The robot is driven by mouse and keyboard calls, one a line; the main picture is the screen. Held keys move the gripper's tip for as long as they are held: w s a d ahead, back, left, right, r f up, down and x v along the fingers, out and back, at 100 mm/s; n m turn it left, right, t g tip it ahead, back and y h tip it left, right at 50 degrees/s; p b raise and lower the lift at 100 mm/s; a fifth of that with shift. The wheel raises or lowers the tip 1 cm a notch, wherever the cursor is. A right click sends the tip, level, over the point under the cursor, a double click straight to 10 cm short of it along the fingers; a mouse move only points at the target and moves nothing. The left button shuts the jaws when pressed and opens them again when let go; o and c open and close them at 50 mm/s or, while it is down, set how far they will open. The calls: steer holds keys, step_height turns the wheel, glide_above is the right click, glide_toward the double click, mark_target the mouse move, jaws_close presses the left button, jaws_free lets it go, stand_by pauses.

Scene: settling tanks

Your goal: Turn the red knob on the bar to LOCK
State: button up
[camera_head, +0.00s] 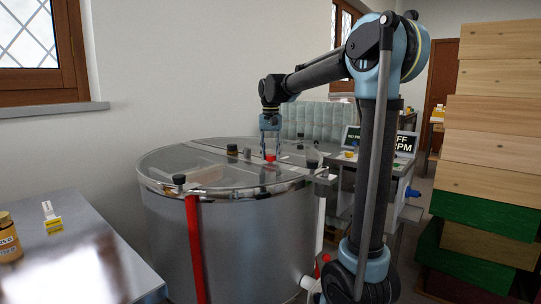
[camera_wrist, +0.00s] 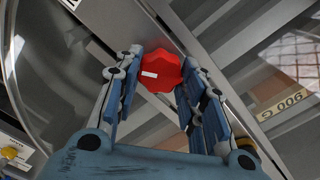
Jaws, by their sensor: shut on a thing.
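The red knob (camera_wrist: 158,68) sits on a grey metal bar (camera_wrist: 222,50) across the top of the round steel tank (camera_head: 235,240). It has a lobed rim and a small white mark on top. My gripper (camera_wrist: 155,78) reaches down over the knob, with one blue finger on each side of it. The fingers are shut on the knob. In the head view the knob (camera_head: 270,158) is a small red spot below my gripper (camera_head: 270,145). No LOCK lettering is readable in either view.
Clear lids (camera_head: 205,172) cover the tank, with black knobs (camera_head: 179,180) near its rim. A bench with a jar (camera_head: 8,238) stands at the left. Stacked wooden boxes (camera_head: 495,125) rise at the right. A small display (camera_head: 405,143) stands behind my arm.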

mark_target(271, 155)
steer(key=n, duration=0.5)
steer(key=shift+w+n, duration=0.1)
steer(key=shift+n, duration=0.2)
steer(key=n, duration=0.5)
steer(key=shift+n, duration=0.4)
steer(key=o, duration=1)
steer(key=shift+o, duration=0.2)
step_height(271, 155, up, 12)
